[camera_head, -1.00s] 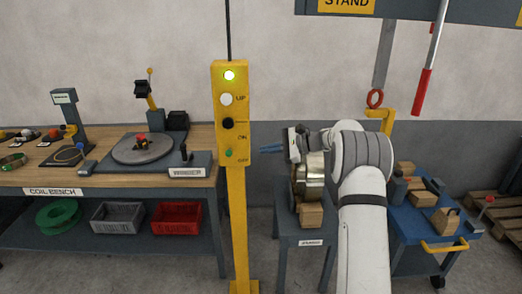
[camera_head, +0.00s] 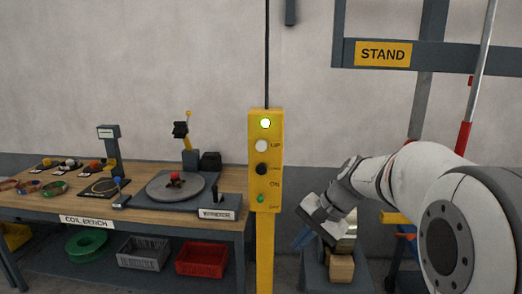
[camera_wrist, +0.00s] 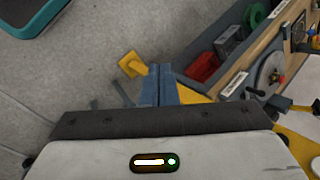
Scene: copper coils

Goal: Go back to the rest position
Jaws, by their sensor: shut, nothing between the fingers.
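My gripper (camera_head: 303,237) shows in the head view just right of the yellow control post, in front of the small stand with a coil. Its blue-grey fingers (camera_wrist: 159,84) are together and empty in the wrist view, pointing down over the floor near the post's yellow foot. My white arm comes in from the right of the head view and partly hides the stand. The brassy coil (camera_head: 347,236) sits on the small grey stand (camera_head: 316,277) with a wooden block (camera_head: 341,268) in front, largely behind my wrist.
The yellow control post (camera_head: 265,232) with a lit green lamp stands close left of my gripper. The coil bench (camera_head: 87,220) with the winder (camera_head: 175,187) fills the left. A grey bin (camera_head: 143,253) and a red bin (camera_head: 203,259) sit below. A STAND frame (camera_head: 383,54) is upper right.

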